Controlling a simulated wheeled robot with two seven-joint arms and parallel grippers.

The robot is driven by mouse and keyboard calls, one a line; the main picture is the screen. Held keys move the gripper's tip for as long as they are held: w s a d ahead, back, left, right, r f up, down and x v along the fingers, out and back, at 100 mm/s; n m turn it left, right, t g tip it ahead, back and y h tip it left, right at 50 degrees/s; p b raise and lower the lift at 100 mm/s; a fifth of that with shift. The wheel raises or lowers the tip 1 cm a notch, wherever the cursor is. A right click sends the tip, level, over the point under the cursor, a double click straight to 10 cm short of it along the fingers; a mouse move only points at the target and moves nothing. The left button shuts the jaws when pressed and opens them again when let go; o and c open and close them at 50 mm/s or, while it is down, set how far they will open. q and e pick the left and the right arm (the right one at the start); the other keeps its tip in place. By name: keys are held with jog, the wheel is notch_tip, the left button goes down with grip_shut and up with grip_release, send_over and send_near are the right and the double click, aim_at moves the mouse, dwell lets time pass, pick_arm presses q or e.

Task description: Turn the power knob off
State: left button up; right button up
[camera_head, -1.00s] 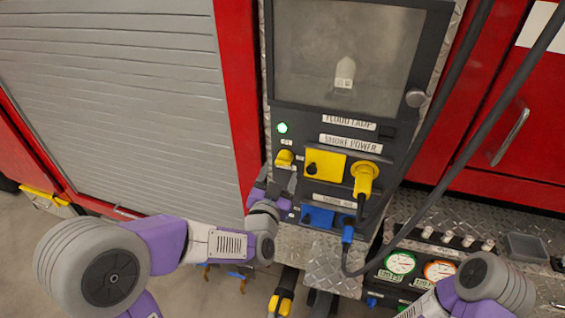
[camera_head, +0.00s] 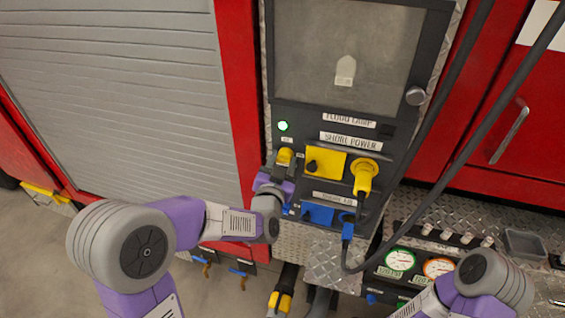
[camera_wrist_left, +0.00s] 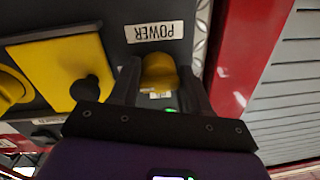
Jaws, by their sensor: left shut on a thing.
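The yellow power knob (camera_head: 285,158) sits on the dark control panel, below a lit green light (camera_head: 283,126). My left gripper (camera_head: 284,165) reaches up to it from below and is shut on it. In the left wrist view the yellow knob (camera_wrist_left: 158,72) lies between the two dark fingers (camera_wrist_left: 160,85), under a white POWER label (camera_wrist_left: 154,31). Part of the knob is hidden by the fingers. My right arm (camera_head: 485,280) shows at the lower right; its gripper is out of view.
A yellow socket cover (camera_head: 325,163) and a yellow plug (camera_head: 365,177) sit right of the knob. A blue cover (camera_head: 318,214) and blue plug (camera_head: 347,230) are below. Black cables cross the right side. Gauges (camera_head: 400,260) stand at lower right.

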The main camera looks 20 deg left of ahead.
pick_arm(q)
jog(key=shift+d+f+n+b, duration=0.15)
jog(key=shift+n+b, duration=0.35)
jog(key=shift+b, duration=0.3)
jog(key=n+b, duration=0.6)
jog(key=shift+n+h+b, duration=0.3)
jog(key=n+b, duration=0.4)
jog(key=n, duration=0.1)
jog(key=shift+d+r+g, duration=0.1)
jog(key=shift+r+g, duration=0.1)
jog(key=shift+g, duration=0.1)
jog(key=n+b, duration=0.2)
jog(key=n, duration=0.1)
jog(key=shift+r+n+h, duration=0.15)
jog(key=shift+n+h, duration=0.15)
jog(key=shift+r+n+b, duration=0.1)
jog(key=shift+n+b, duration=0.3)
jog(key=shift+r, duration=0.1)
jog(key=o, duration=1)
